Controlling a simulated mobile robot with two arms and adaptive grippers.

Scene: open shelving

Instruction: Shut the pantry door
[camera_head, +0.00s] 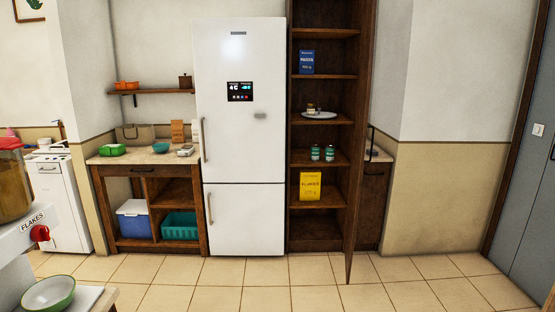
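The pantry (318,228) is a tall dark-wood cupboard right of the white fridge, with its shelves exposed. Its door (359,150) stands open on the right side, swung out toward me and seen nearly edge-on. A dark vertical handle (371,142) shows at the door's right. On the shelves are a blue box (307,62), a plate (319,115) with small items, two green cans (329,153) and a yellow box (310,186). Neither of my grippers is in view.
The fridge (242,120) is closed. A wooden counter unit (150,172) stands at its left. A bowl (49,294) and a flakes dispenser (30,228) are at the near left. The tiled floor (250,285) before the pantry is clear. A grey door (528,170) is at the far right.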

